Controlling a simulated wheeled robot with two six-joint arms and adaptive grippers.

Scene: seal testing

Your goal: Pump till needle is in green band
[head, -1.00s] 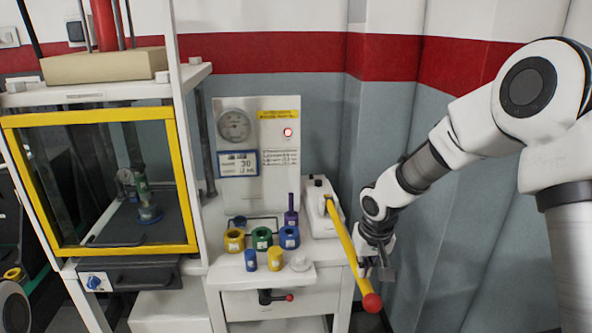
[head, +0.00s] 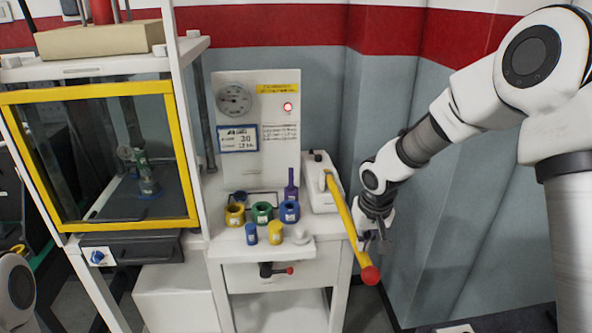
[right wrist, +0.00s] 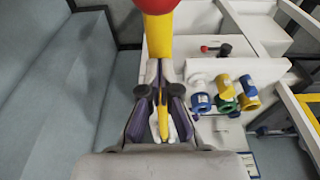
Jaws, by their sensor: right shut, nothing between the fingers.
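The pump lever (head: 346,217) is a yellow bar with a red ball knob (head: 370,275), sloping down toward me from a white pump body (head: 323,185). The lever and knob also show at the top of the right wrist view (right wrist: 157,40). The round gauge (head: 234,100) is on the white upright panel; its needle and green band are too small to read. My right gripper (head: 376,241) is shut beside the lever, above the knob. In the wrist view its fingertips (right wrist: 158,72) overlap the lever; contact is unclear. My left gripper is out of view.
A red lamp (head: 288,106) glows on the panel. Several coloured rings and small blocks, such as a green ring (head: 262,212), stand on the white bench (head: 225,250). A yellow-framed chamber (head: 100,92) stands left. The grey wall (head: 450,220) is behind my right arm.

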